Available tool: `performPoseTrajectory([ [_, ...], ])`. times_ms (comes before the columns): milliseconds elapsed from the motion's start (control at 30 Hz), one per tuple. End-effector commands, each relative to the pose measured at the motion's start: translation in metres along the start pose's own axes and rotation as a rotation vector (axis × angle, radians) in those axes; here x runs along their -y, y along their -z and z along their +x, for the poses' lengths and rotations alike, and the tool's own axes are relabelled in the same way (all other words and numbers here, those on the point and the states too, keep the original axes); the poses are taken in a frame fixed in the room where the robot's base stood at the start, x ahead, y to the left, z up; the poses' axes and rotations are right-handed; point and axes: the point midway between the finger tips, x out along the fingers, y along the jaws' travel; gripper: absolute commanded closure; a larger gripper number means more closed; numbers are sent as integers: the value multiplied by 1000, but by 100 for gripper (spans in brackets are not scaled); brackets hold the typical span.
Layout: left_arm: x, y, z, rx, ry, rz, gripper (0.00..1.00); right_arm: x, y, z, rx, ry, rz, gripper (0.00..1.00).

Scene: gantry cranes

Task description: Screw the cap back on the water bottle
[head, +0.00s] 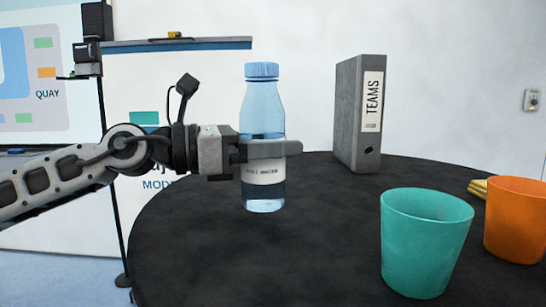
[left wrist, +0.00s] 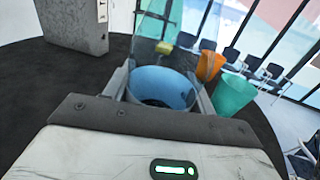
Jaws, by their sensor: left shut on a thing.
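The water bottle (head: 264,110) is clear blue, upright, with a white label. Its blue cap (head: 262,70) sits level on the top of the neck; I cannot tell how tightly it is screwed. My left gripper (head: 272,149) comes in from the left and is shut around the bottle's body, just above the label text. One finger crosses the front of the bottle; the other is hidden behind it. In the left wrist view a round blue part of the bottle (left wrist: 163,86) shows between the fingers. I cannot tell whether the bottle's base touches the table. My right gripper is not in view.
The round black table (head: 200,265) carries a grey binder (head: 346,115) at the back, and a teal cup (head: 425,250) and an orange cup (head: 515,220) at the right. A small yellow stack (head: 478,188) lies behind the orange cup. The table's left front is clear.

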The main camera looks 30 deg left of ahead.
Motion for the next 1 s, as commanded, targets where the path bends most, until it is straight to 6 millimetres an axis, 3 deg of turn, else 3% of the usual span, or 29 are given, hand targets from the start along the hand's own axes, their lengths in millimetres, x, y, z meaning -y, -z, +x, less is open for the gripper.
performPoseTrajectory([
  [33, 0, 13, 0, -1, -1, -1, 100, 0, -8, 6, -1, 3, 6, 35],
  [100, 0, 17, 0, 0, -1, 0, 100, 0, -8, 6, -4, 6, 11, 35],
  [300, 0, 16, 0, 2, -1, 2, 100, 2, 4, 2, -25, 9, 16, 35],
  [567, 0, 23, 0, 1, -1, 1, 100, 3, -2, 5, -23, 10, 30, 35],
  [600, 0, 21, 0, 0, 0, 0, 33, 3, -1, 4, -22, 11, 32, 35],
  [633, 0, 21, 0, 0, 0, 0, 25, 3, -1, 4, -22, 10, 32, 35],
  [1000, 0, 16, 0, 0, 0, 0, 23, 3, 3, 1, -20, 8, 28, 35],
])
